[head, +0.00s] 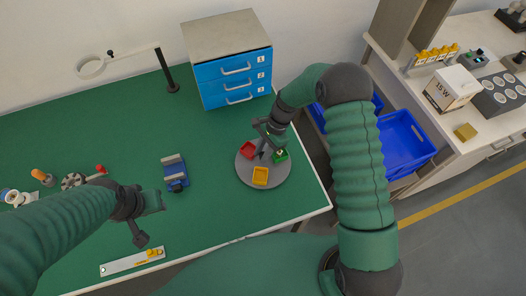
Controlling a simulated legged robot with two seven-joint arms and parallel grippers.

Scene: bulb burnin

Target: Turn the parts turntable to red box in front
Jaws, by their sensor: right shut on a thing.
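The parts turntable (244,178) is a round grey disc near the right end of the green table. My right gripper (262,152) reaches down over the turntable's middle, between the red and green boxes. It is shut on a part of the turntable, which its fingers mostly hide. My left gripper (140,238) hangs above the table's front left, apart from the turntable; its jaw opening is unclear.
A blue drawer cabinet (235,80) stands behind the turntable. A blue vise-like fixture (175,172) is to its left. A ring lamp (90,67) stands at the back left. Blue crates (403,140) are right of the table.

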